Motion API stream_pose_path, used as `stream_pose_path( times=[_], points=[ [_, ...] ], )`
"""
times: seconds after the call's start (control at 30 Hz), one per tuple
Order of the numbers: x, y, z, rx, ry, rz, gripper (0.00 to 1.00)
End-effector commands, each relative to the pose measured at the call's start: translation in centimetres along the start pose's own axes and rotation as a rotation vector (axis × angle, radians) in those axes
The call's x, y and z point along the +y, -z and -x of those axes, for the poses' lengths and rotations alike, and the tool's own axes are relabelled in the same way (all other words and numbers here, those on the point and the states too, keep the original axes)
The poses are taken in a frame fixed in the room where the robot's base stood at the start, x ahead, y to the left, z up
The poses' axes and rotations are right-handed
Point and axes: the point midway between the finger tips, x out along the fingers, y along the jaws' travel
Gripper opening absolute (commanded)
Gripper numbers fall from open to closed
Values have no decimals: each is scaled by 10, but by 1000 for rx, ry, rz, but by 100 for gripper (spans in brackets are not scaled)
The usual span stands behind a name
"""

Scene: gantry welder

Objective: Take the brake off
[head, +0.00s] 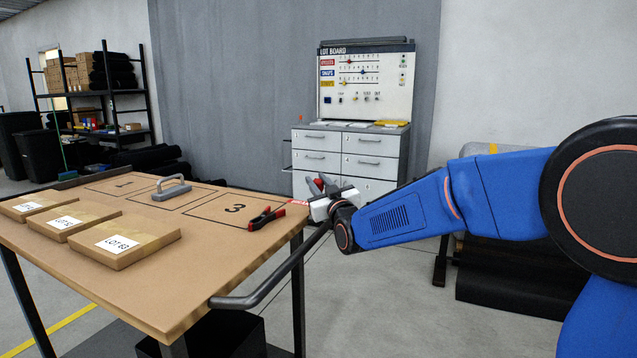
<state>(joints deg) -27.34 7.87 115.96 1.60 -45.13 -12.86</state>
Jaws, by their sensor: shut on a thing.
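My gripper (319,187) is at the right edge of the wooden table (210,275), beyond the dark grey push bar (275,285). It is shut on a small red part (319,182) that looks like the brake lever. The fingers and the white gripper body hide most of this part, so its tilt cannot be told. The push bar runs along the table's right side, and its far end passes close to my wrist.
On the table lie a red-and-black clamp (265,217), a grey handled block (172,190) and three labelled lot boxes (125,242). A drawer cabinet (345,155) with a lot board (365,80) stands behind. Shelving (105,93) is at the back left.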

Motion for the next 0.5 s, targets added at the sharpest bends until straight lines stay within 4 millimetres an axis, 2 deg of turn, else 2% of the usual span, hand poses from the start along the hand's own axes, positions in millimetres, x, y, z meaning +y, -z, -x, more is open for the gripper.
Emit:
stream_pose_path(
  times=[0.1,0.13,0.2,0.5],
  points=[
    [0,0,0,0,1,0,0],
    [0,0,0,-1,1,-1,28],
    [0,0,0,-1,0,-1,42],
    [0,1,0,-1,0,-1,42]
  ],
)
